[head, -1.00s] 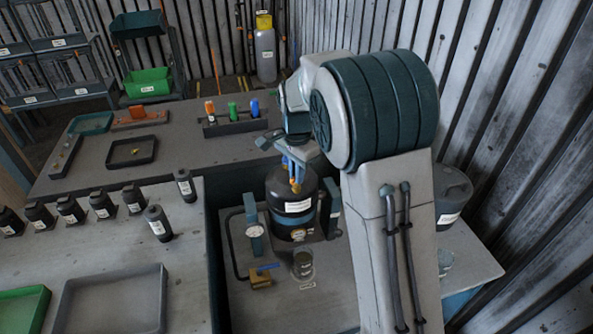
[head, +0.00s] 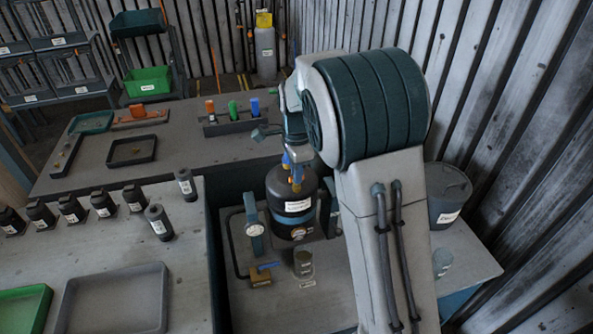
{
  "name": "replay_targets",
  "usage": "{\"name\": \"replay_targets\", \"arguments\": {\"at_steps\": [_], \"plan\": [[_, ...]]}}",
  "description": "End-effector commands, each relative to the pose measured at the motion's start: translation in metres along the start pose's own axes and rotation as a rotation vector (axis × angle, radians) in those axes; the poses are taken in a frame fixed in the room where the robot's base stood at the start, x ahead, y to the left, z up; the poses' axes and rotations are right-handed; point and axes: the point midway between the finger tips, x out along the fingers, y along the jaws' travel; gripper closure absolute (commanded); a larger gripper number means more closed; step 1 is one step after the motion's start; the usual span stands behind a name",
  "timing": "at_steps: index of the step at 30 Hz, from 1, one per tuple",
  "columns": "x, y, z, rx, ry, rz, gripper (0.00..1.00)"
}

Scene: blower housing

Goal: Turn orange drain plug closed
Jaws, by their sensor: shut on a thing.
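The black vessel (head: 291,219) with a white label and a blue band stands upright beyond the front bench. A small orange part (head: 296,180), which looks like the orange drain plug, shows at the top of the vessel. My gripper (head: 294,172) points down over the vessel's top and is shut on this orange part. The fingertips are small here, and blue parts beside them partly hide the plug. How far the plug is turned cannot be told.
A gauge (head: 255,229) and a brass valve with a blue handle (head: 262,274) stand left of the vessel. A clear jar (head: 303,263) stands in front. A grey bucket (head: 447,194) is at right. Small black bottles (head: 103,204) line the left bench.

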Motion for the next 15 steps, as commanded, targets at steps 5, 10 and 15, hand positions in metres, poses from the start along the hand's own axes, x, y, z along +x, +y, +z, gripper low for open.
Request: {"name": "replay_targets", "arguments": {"at_steps": [5,10,15], "plan": [[-0.002,-0.0014,0.0003,-0.002,0.0,-0.006,1.0],[-0.0016,-0.0012,0.0003,-0.002,0.0,-0.005,0.67],[-0.0009,-0.0006,0.0002,-0.002,0.0,-0.003,0.67]]}}
